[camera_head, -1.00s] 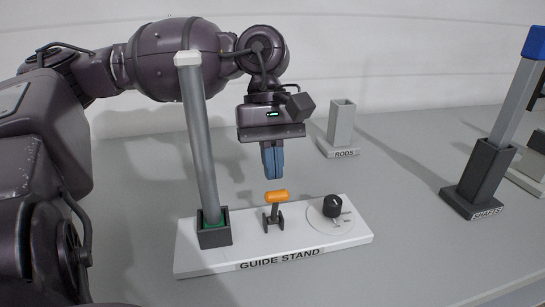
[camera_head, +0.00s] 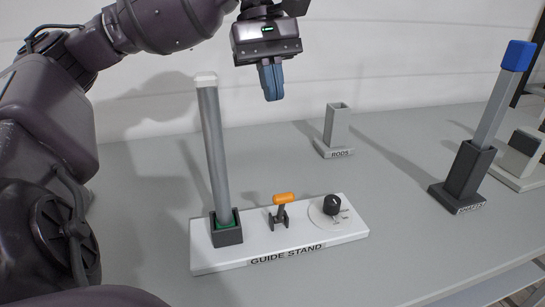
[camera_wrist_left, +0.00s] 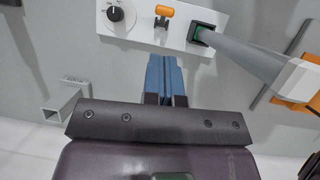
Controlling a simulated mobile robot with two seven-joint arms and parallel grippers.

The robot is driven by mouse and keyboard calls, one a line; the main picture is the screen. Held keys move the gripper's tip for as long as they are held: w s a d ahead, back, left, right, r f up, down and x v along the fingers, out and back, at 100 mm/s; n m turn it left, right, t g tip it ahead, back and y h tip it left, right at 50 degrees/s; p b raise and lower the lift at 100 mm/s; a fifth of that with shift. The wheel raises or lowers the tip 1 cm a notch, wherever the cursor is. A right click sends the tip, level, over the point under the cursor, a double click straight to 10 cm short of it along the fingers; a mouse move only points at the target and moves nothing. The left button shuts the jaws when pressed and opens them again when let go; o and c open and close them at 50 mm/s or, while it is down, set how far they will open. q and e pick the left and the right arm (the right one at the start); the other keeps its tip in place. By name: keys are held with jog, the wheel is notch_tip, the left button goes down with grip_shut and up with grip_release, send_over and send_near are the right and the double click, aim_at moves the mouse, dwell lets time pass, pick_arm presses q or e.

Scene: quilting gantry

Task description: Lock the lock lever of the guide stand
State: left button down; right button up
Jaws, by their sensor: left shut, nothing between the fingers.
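The guide stand (camera_head: 255,263) is a white base on the grey table, with its name on the front edge. Its lock lever (camera_head: 283,201) has an orange handle on a dark bracket and stands nearly upright, leaning slightly right. A grey rod (camera_head: 213,150) with a white cap stands in the dark socket at the base's left end. My left gripper (camera_head: 272,96) is shut and empty, well above and behind the lever, pointing down. In the left wrist view the blue fingers (camera_wrist_left: 166,75) are together, apart from the lever (camera_wrist_left: 163,14). My right gripper is out of view.
A black knob (camera_head: 331,204) on a dial sits at the base's right end. An empty grey rods holder (camera_head: 337,128) stands farther back. A dark shafts holder (camera_head: 464,172) with a blue-capped shaft is at right. The table between them is clear.

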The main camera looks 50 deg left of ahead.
pick_arm(q)
jog(key=r+n, duration=0.1)
jog(key=n, duration=0.1)
jog(key=n+g, duration=0.1)
jog(key=n, duration=1.5)
send_over(281, 208)
jog(key=w+a, duration=0.1)
jog(key=a, duration=0.1)
jog(key=f, duration=1.4)
jog(key=shift+w+d, duration=0.1)
jog(key=shift+d, duration=0.15)
jog(key=shift+s+d+f, duration=0.2)
jog(key=shift+d+f, duration=0.1)
jog(key=shift+f, duration=0.35)
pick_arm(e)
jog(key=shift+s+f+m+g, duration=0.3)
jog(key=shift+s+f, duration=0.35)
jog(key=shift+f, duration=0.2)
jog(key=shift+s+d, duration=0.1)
